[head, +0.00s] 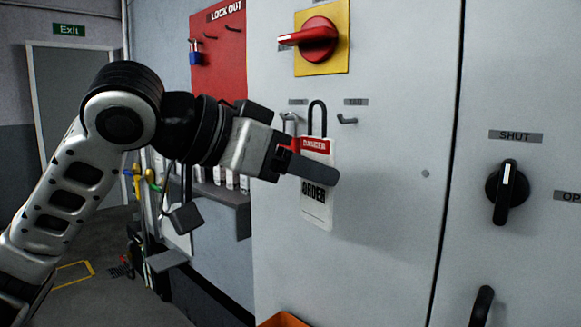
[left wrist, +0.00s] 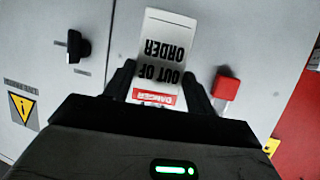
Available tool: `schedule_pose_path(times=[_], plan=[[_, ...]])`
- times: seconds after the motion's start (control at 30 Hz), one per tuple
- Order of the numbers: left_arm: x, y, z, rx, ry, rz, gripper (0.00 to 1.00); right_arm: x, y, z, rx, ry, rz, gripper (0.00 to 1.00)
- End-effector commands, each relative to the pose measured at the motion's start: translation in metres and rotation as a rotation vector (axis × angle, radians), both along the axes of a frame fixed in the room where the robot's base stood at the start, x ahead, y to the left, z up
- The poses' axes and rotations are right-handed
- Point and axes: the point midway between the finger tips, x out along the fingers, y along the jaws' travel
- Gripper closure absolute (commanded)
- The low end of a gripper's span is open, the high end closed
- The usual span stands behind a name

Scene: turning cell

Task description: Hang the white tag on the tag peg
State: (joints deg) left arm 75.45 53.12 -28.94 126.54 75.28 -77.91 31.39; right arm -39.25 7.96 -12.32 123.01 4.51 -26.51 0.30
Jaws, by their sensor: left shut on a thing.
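The white tag (head: 317,207) has a red DANGER band and a black loop standing up from its top. My left gripper (head: 316,172) is shut on it, one finger across its front, in front of the grey cabinet. The left wrist view shows the tag (left wrist: 165,42) upside down between both fingers (left wrist: 160,88), reading OUT OF ORDER. A bare peg (head: 347,121) sticks out right of the loop, under a small label too small to read. The loop appears left of this peg and not on it. Another peg (head: 288,117) is left of the loop. My right gripper is not in view.
A red padlock (left wrist: 225,88) hangs beside the tag, mostly hidden behind my gripper in the head view. A red rotary switch (head: 317,38) on a yellow plate is above. A black SHUT knob (head: 506,192) is on the right. An orange bin (head: 284,320) is below.

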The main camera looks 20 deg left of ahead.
Motion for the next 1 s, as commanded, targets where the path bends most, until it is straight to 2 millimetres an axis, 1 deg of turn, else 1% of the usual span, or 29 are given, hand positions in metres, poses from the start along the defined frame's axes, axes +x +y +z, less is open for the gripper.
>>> schedule_pose_path(times=[1.0], plan=[[0.057, -0.022, -0.006, -0.001, 0.000, -0.002, 0.67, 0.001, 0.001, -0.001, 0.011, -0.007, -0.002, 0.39]])
